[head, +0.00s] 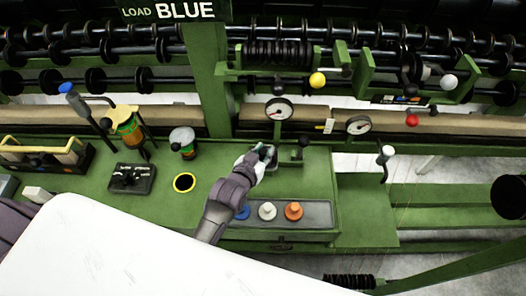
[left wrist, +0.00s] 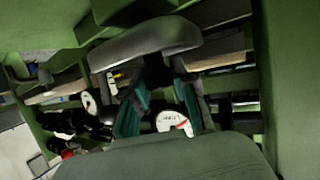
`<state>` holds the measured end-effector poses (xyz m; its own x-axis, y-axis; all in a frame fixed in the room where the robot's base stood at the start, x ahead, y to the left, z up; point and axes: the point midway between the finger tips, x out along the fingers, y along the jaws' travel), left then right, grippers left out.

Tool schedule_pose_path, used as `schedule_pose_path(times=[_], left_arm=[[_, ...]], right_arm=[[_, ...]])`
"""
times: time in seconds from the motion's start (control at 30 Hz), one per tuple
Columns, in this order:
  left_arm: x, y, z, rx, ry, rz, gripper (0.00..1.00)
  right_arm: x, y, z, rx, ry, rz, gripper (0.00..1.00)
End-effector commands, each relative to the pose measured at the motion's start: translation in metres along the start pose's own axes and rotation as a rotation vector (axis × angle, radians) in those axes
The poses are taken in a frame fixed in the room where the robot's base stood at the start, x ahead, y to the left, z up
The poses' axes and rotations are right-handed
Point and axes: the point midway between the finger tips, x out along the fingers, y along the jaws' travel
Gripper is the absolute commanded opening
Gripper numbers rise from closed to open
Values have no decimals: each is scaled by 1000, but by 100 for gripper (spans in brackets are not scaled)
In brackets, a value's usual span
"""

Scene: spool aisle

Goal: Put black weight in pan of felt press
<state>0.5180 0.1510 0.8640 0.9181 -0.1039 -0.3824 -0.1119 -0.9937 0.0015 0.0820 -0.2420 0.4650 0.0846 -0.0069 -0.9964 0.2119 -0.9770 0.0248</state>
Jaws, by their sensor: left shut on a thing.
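My left gripper (head: 266,154) reaches over the green bench, just left of a black-knobbed post (head: 303,144). In the left wrist view its teal finger pads (left wrist: 158,88) are closed on a dark thing (left wrist: 157,72), which looks like the black weight; its shape is mostly hidden. A dark, pan-like rim (head: 272,165) shows beside and under the fingers, partly covered by the gripper. I cannot tell whether the weight touches it. My right gripper is not in view.
A grey tray holds blue (head: 242,211), white (head: 267,211) and orange (head: 293,211) knobbed pieces. Two dial gauges (head: 279,109) (head: 358,125) stand behind.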

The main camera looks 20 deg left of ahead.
Motion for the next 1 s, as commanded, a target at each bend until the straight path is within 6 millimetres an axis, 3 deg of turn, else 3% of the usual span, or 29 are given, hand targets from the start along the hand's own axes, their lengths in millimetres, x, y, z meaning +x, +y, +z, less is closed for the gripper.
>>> schedule_pose_path(times=[0.1, 0.13, 0.3, 0.67, 1.0], left_arm=[[2, 0, 3, 0, 0, 0, 0], [2, 0, 4, 0, -1, 0, 28], [1, 0, 3, 0, 0, 0, 52], [-2, 0, -1, 0, 0, 0, 52], [-68, 0, 2, 0, -2, 1, 52]], right_arm=[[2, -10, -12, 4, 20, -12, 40], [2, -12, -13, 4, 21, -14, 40], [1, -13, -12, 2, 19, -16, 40], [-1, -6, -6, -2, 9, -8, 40], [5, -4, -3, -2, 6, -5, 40]])
